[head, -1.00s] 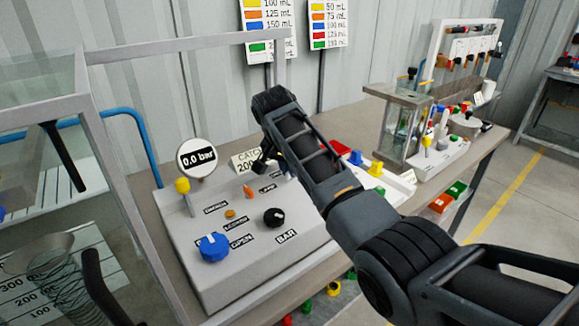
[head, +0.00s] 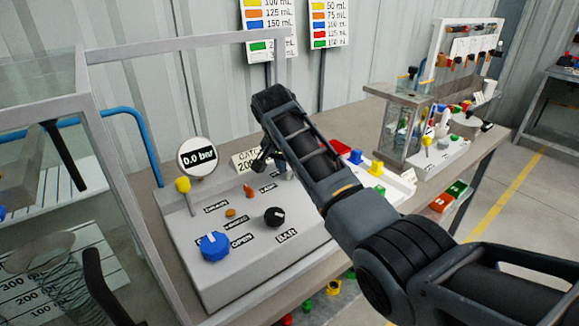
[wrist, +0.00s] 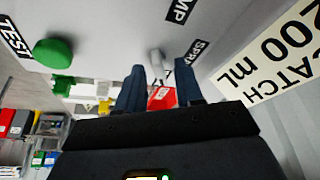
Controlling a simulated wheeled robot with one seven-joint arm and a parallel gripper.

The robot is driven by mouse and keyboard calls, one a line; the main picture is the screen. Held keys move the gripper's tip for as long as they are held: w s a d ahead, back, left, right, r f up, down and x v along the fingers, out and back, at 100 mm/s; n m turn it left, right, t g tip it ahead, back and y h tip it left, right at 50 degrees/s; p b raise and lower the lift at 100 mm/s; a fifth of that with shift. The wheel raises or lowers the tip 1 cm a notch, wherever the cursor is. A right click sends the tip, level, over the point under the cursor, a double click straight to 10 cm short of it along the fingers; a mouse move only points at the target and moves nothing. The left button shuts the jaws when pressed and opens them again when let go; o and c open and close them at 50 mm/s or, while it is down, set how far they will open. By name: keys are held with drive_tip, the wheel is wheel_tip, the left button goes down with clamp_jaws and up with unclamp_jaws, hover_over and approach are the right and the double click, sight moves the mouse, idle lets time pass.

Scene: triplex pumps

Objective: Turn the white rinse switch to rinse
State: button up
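A small white switch (wrist: 157,58) shows in the wrist view on the grey-white panel, just beyond my fingertips and roughly in line with the gap between them. A label partly reading "SPRAY" (wrist: 192,58) is beside it. The rest of its lettering is hidden behind a finger. My gripper (wrist: 160,75) is open, with two dark blue fingers apart and nothing visibly held. I cannot tell whether a finger touches the switch. In the head view my gripper (head: 263,160) is over the back right of the control panel (head: 200,262). My arm hides the switch there.
The panel also carries a blue knob (head: 213,246), a black knob (head: 274,216) and an orange switch (head: 249,191). A yellow-topped lever (head: 183,185) and a gauge reading 0.0 bar (head: 197,157) stand at its left. A catch card (wrist: 268,60) is close to my fingers.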

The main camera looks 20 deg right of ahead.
drive_tip(key=b+v, duration=0.1)
drive_tip(key=v, duration=0.6)
drive_tip(key=shift+r, duration=0.4)
drive_tip(key=shift+s+a, duration=0.1)
drive_tip(key=shift+s, duration=0.05)
